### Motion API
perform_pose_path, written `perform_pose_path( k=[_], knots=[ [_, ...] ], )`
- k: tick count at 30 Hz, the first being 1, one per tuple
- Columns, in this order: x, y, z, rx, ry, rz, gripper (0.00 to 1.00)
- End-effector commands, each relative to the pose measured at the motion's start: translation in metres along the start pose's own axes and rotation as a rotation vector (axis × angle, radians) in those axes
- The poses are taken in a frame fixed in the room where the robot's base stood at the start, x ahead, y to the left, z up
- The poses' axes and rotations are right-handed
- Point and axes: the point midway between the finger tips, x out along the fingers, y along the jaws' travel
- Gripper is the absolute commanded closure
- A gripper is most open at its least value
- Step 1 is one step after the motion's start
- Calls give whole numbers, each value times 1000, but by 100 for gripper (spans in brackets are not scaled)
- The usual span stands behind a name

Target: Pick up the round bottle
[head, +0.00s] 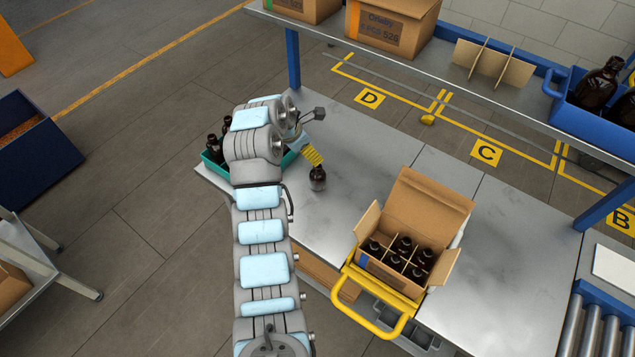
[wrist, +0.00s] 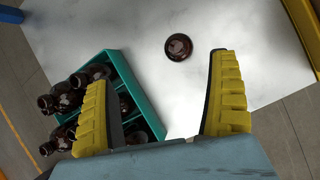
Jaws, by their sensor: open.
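A round brown bottle (head: 318,179) stands upright on the metal table, just below my gripper (head: 313,157) in the head view. In the wrist view the bottle (wrist: 178,47) is seen from above as a dark disc, ahead of the fingertips. My gripper (wrist: 163,70) is open with nothing between its yellow fingers. The bottle lies between the finger lines, nearer the right finger, and appears apart from both.
A teal crate (wrist: 152,107) with several brown bottles stands at the table's left end, partly behind my arm. An open cardboard box (head: 432,204) with several bottles stands to the right, near a yellow handle (head: 379,324). A shelf (head: 470,82) spans the back.

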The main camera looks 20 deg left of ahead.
Motion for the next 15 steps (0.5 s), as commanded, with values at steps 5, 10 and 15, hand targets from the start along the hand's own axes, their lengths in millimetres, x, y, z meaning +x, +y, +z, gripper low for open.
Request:
perform_pose_path(
  k=[5,10,15],
  knots=[
    [-14,-6,-12,-93,53,-74,10],
    [-8,-11,-16,-115,68,-95,10],
    [19,-14,-17,-115,69,-97,10]
  ],
)
